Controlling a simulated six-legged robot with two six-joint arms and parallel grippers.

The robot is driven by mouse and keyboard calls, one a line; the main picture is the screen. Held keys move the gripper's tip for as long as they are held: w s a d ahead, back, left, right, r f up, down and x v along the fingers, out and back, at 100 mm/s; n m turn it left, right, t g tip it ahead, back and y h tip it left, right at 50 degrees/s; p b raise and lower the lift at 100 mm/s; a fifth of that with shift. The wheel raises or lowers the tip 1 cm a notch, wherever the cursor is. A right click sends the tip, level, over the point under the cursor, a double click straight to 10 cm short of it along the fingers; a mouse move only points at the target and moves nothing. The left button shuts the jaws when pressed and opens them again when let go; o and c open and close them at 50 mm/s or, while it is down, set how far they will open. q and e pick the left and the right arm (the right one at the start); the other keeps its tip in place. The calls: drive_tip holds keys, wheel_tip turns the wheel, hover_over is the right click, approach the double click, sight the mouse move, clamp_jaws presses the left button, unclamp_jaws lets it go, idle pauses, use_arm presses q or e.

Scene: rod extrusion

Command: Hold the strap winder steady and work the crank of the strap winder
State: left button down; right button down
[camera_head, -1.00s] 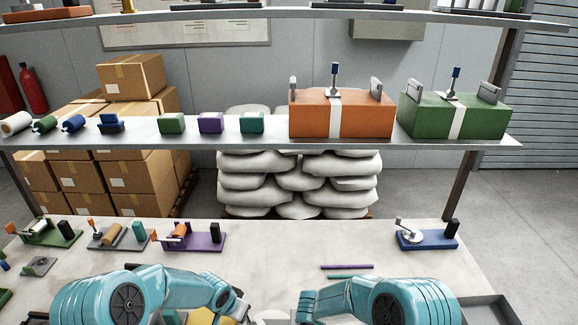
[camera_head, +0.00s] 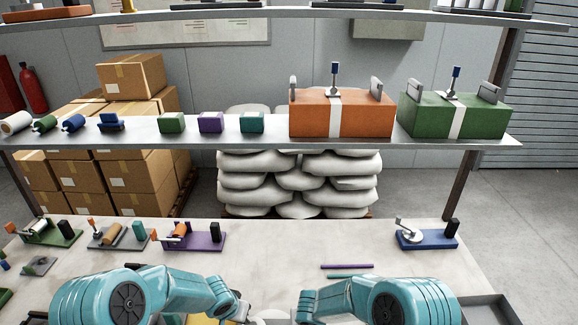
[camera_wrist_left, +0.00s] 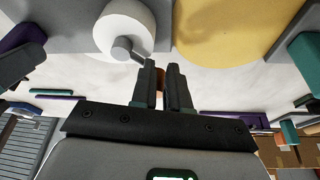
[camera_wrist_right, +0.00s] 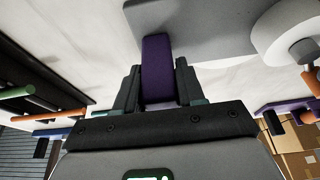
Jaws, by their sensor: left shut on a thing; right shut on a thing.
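The strap winder shows mainly in the wrist views. It has a grey base (camera_wrist_right: 205,22), a white reel (camera_wrist_left: 122,28), a short grey crank (camera_wrist_left: 130,50) and an upright purple grip (camera_wrist_right: 157,65). My left gripper (camera_wrist_left: 161,75) is shut on the crank's small orange knob (camera_wrist_left: 160,74), mostly hidden between the fingers. My right gripper (camera_wrist_right: 158,88) is shut around the purple grip. In the head view only a sliver of the white reel (camera_head: 272,314) shows at the bottom edge, between my arms; the grip and knob are hidden there.
A yellow surface (camera_wrist_left: 225,25) lies beside the winder. Two thin rods, purple (camera_head: 347,267) and green (camera_head: 349,276), lie behind it. Several small devices stand at the table's left, and a blue-based one (camera_head: 428,239) at the right. A grey tray (camera_head: 490,305) is at front right.

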use_arm(q)
drive_tip(key=shift+s+n+y, duration=0.3)
drive_tip(key=shift+s+n, duration=0.1)
drive_tip(key=shift+n, duration=0.6)
drive_tip(key=shift+s+n+y, duration=0.3)
drive_tip(key=shift+s+n, duration=0.1)
drive_tip(key=shift+n, duration=0.6)
drive_tip(key=shift+s+n+y, duration=0.4)
drive_tip(key=shift+n, duration=0.6)
drive_tip(key=shift+s+d+n+y, duration=0.2)
drive_tip(key=shift+s+n+y, duration=0.15)
drive_tip(key=shift+n, duration=0.65)
